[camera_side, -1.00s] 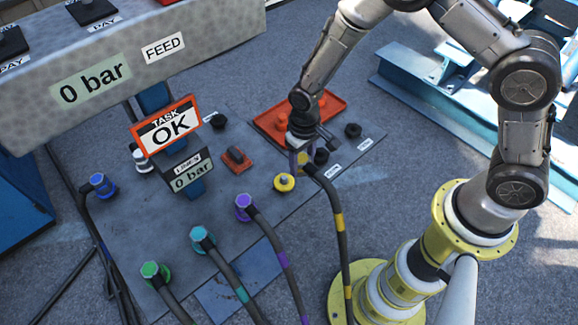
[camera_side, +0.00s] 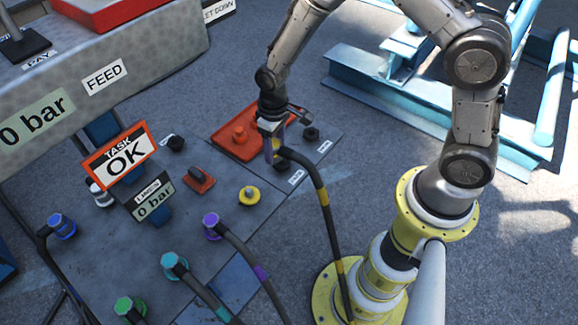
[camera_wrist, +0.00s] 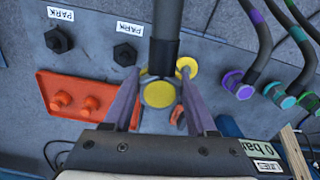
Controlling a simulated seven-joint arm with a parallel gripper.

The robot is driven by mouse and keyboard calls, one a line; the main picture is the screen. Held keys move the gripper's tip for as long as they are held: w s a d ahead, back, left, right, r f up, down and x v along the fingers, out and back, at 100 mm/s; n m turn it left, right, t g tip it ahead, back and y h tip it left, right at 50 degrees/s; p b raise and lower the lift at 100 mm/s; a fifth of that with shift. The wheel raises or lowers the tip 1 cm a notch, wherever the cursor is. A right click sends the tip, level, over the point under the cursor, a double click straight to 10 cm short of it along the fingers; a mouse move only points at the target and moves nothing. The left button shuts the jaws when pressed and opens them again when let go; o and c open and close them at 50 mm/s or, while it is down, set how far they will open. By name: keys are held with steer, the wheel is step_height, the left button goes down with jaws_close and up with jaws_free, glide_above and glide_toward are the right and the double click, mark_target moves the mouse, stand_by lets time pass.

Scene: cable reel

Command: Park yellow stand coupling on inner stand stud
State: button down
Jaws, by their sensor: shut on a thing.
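My gripper (camera_side: 271,142) is shut on the yellow stand coupling, whose yellow round end (camera_wrist: 159,94) sits between the purple-grey fingers in the wrist view. A dark hose with yellow bands (camera_side: 323,197) leads from it. The inner stand stud (camera_side: 282,166) is black and partly hidden just below the gripper in the side view. It is fully visible in the wrist view (camera_wrist: 125,54), left of and beyond the coupling, which is apart from it. The outer stud (camera_side: 311,133) stands bare beside it, each stud with a PARK label.
A yellow port (camera_side: 249,196) stands empty on the plate. A red tray with orange studs (camera_side: 238,133) lies behind my gripper. Purple (camera_side: 211,226), teal (camera_side: 174,265) and green (camera_side: 130,308) hose couplings sit along the front edge. The sign reads TASK OK (camera_side: 122,155).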

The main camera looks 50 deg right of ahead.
steer(key=w+d+f+m, duration=0.2)
steer(key=w+d+f, duration=0.15)
steer(key=d, duration=0.45)
steer(key=shift+w+a+f, duration=0.15)
steer(key=shift+f, duration=1.85)
steer(key=shift+w+a+f, duration=0.1)
steer(key=shift+f, duration=1.9)
steer(key=shift+f, duration=0.45)
steer(key=shift+c, duration=0.6)
jaws_free()
steer(key=shift+s, duration=0.1)
step_height(320, 180, up, 14)
